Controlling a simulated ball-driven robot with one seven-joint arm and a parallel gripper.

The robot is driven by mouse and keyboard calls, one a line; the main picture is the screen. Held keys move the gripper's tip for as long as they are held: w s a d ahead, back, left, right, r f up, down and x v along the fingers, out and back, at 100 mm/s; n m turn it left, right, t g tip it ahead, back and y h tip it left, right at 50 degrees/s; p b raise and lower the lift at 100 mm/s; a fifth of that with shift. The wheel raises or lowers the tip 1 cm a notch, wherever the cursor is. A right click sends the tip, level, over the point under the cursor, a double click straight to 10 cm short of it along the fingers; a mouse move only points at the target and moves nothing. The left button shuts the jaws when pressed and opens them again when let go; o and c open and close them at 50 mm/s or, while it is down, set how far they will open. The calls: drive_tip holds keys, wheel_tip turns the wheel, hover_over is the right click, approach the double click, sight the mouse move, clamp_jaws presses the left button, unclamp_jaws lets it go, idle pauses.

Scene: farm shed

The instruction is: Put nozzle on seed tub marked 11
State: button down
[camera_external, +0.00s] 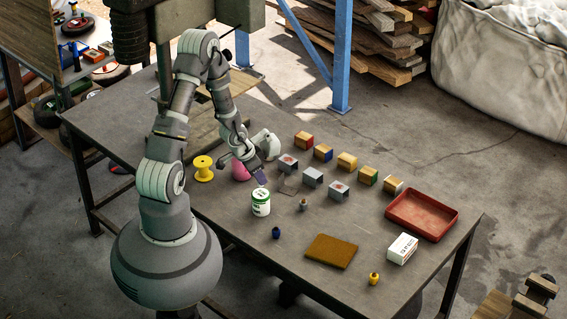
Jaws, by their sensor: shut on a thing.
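My gripper (262,181) is shut, pointing down just above and beside the top of a white and green tub (261,208). What it holds is too small and partly hidden to make out. The tub stands upright on the table; no number can be read on it. Small nozzle-like pieces stand on the table: a grey one (304,205) right of the tub, a dark blue one (276,233) in front of it, and a yellow one (374,279) near the front edge. No marking 11 is legible anywhere.
Several small boxes stand in two rows, with a grey one (313,177) in the nearer row. A red tray (422,214), white box (402,249) and brown mat (331,251) lie to the right. A yellow spool (203,168) and pink object (240,171) stand left of the gripper.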

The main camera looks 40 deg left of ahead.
wheel_tip(320, 180, down, 4)
drive_tip(key=shift+r+b, duration=0.2)
drive_tip(key=shift+b, duration=0.65)
drive_tip(key=shift+r, duration=0.15)
drive_tip(key=c, duration=0.9)
unclamp_jaws()
drive_tip(key=shift+o, duration=0.2)
drive_tip(key=p+v, duration=0.5)
drive_tip(key=v, duration=0.7)
drive_tip(key=shift+p, duration=0.3)
drive_tip(key=shift+s, duration=0.1)
